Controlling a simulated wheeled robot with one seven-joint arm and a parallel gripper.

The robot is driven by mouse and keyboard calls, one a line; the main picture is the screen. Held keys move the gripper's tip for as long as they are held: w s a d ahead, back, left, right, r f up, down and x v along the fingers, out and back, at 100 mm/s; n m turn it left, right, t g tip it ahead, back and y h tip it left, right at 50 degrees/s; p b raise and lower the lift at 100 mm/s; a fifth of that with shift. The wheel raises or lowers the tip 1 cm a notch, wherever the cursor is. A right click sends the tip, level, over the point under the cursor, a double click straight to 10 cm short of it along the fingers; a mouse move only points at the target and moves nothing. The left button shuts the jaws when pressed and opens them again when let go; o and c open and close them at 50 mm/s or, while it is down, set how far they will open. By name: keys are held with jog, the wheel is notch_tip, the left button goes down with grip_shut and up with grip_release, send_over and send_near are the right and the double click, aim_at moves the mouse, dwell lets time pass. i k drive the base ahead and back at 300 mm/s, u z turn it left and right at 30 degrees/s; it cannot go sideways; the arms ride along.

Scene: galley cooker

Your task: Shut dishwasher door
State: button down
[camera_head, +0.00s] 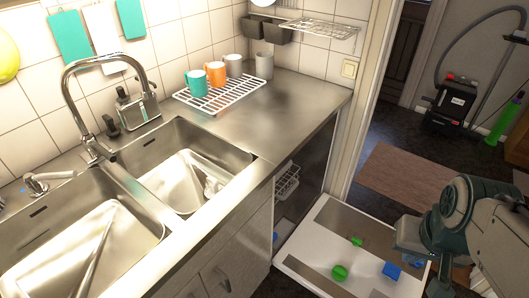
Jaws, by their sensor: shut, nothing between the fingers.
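The dishwasher door (340,228) is folded down, open and roughly level, below the right end of the counter. Its pale inner face points up and carries green parts (340,272) and a blue part (391,270). The dark dishwasher opening (304,180) is behind it, with part of a wire rack (287,181) inside. My gripper (405,242) is at the right, over or beside the door's right edge, and looks shut and empty. The arm hides part of that edge. I cannot tell whether the gripper touches the door.
The steel counter (310,103) with a double sink (190,170) runs along the left. Mugs (216,74) stand on a white drying rack (222,96). A brown mat (405,175) lies on the dark floor beyond the door. A vacuum cleaner (452,102) stands at the back right.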

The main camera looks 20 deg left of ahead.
aim_at(322, 240)
jog(key=u, duration=3.1)
jog(key=k, duration=1)
jog(key=z, duration=1.65)
